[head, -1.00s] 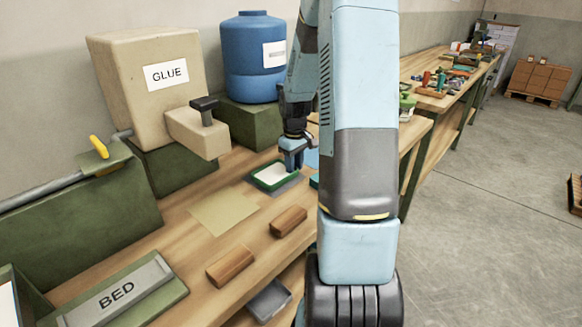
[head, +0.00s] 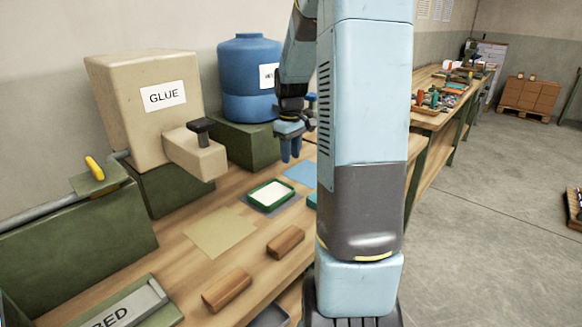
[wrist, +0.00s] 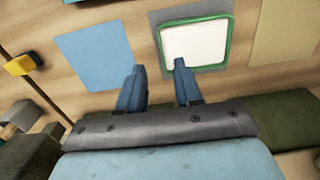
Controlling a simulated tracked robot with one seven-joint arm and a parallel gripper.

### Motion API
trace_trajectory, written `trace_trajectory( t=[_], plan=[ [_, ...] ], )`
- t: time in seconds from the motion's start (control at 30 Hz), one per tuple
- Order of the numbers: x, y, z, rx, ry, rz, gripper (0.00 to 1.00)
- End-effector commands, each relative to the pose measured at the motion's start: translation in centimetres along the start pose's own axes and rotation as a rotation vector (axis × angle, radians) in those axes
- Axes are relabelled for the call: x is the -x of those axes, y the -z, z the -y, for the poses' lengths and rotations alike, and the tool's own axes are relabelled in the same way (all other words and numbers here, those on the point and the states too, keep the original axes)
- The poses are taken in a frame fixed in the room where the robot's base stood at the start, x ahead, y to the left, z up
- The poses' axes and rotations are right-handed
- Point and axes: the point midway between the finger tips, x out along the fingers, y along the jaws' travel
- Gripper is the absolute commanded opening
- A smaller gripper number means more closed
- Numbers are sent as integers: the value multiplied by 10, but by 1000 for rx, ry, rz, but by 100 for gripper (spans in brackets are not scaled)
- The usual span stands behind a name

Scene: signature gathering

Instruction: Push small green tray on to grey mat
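The small green tray (head: 252,193) has a green rim and a white inside. It lies flat over the grey mat (head: 284,207), and grey shows along its front side. In the wrist view the tray (wrist: 194,17) covers most of the mat (wrist: 154,20), with grey showing left of and below it. The tray sits toward the mat's right side there; I cannot tell if it overhangs. My gripper (head: 291,157) is above the bench behind the tray, apart from it. In the wrist view its two fingers (wrist: 158,66) are spread with nothing between them.
A blue mat (head: 300,171) and a tan mat (head: 220,233) lie on either side. Two wooden blocks (head: 285,242) (head: 227,289) lie near the front edge. The glue machine (head: 150,120) and blue drum (head: 245,80) stand behind.

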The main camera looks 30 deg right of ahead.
Motion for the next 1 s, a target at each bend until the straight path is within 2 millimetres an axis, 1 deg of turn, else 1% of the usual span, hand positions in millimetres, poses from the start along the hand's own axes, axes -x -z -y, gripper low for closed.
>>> trace_trajectory(
  t=[0.03, 0.1, 0.2, 0.83, 0.93, 1.0],
  plan=[
    [7, 0, 0, 0, -2, -2, 34],
    [13, 0, 0, 1, -2, -1, 34],
    [19, 0, 0, 1, -1, -1, 34],
    [21, -1, 0, -1, -1, 0, 34],
    [26, -2, 4, -5, -9, -6, 34],
    [34, -4, 13, -11, -20, -14, 34]
  ],
)
